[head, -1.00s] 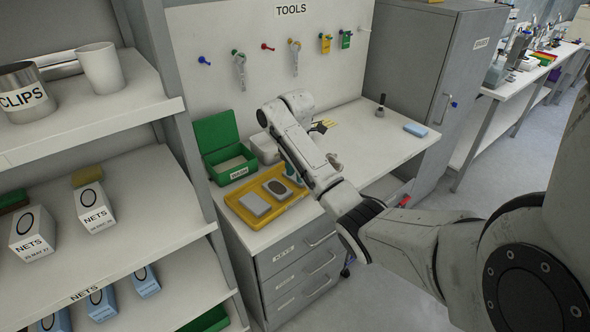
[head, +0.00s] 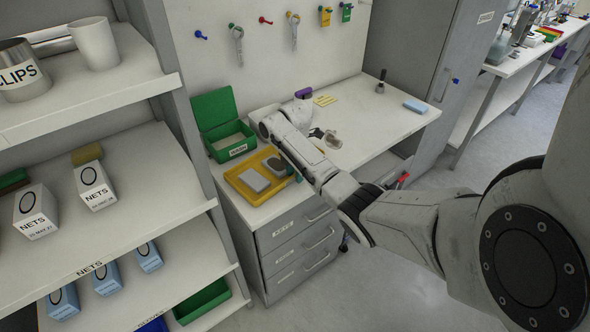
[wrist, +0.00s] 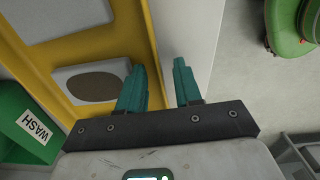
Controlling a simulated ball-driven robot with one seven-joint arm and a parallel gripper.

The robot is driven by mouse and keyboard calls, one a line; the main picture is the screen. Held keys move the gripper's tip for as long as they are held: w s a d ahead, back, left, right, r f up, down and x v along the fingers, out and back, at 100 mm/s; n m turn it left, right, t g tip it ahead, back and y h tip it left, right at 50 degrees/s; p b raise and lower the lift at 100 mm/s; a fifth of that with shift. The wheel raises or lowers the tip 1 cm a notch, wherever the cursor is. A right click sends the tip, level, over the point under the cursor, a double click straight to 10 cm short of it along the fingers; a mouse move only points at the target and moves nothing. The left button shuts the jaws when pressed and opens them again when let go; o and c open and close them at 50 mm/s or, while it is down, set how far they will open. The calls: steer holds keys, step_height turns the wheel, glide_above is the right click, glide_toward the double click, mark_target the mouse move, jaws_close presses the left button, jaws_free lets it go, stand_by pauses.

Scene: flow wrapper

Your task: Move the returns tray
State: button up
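A yellow tray (head: 240,189) lies on the left part of the white bench top; I can read no returns label on it. It holds two light grey blocks, one with a dark oval (wrist: 91,87). In the wrist view the tray's rim (wrist: 153,70) runs between the two teal fingers of my gripper (wrist: 157,85). The gripper is open. One finger is over the tray's inside and the other is just outside it. I cannot tell whether they touch the rim. In the head view my arm partly hides the tray's right end.
A green open box marked WASH (head: 225,140) stands behind the tray. A blue block (head: 415,106) and a dark upright tool (head: 381,82) sit on the bench's right. A shelf with NETS boxes (head: 95,186) stands close at left. Drawers (head: 295,240) are below the tray.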

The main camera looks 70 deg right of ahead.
jaws_close()
stand_by(0.3)
steer(key=shift+a, duration=0.1)
